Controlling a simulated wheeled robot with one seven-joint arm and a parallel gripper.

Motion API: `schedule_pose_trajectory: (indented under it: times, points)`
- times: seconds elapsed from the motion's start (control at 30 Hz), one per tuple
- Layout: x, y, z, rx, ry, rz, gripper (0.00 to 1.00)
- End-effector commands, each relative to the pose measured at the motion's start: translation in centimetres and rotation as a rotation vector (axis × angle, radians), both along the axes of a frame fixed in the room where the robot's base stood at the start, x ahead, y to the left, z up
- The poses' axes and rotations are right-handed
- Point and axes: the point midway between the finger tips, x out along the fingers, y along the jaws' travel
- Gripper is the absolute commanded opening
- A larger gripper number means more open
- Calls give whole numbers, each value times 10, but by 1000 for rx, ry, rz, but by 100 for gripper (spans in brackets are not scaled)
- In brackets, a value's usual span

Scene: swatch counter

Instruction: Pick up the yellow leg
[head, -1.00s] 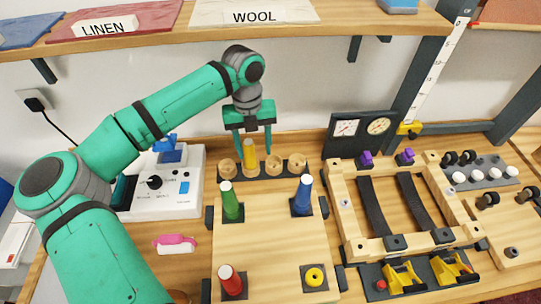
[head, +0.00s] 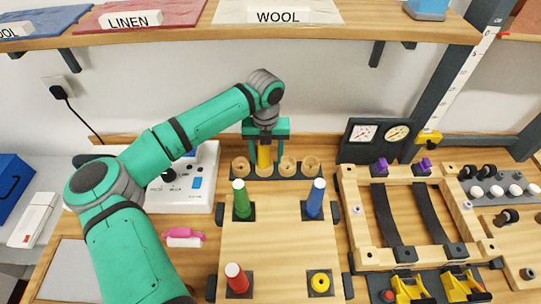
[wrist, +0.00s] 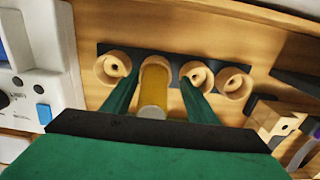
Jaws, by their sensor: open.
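The yellow leg (head: 264,157) stands upright in one of the round wooden cups of a dark rack at the back of the counter. In the wrist view the yellow leg (wrist: 154,88) shows its pale end towards the camera. My gripper (head: 265,148) is over it from above, open. In the wrist view my gripper's (wrist: 160,92) green fingers lie on either side of the leg, with a gap visible. The lower end of the leg is hidden in its cup.
The rack's neighbouring cups (head: 287,165) are empty and close to my fingers. A green leg (head: 241,198), a blue leg (head: 315,197) and a red leg (head: 236,278) stand on the board in front. A white switch box (head: 197,183) is left; a wooden frame (head: 349,205) is right.

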Motion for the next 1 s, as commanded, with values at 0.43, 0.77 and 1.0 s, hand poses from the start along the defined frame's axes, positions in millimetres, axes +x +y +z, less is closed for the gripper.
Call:
schedule_pose_trajectory:
  times: [0.43,0.77,1.0]
  points:
    - [0,7,0,5,1,9,7]
    - [0,0,3,4,1,-1,7]
    - [1,-1,24,3,-2,-3,7]
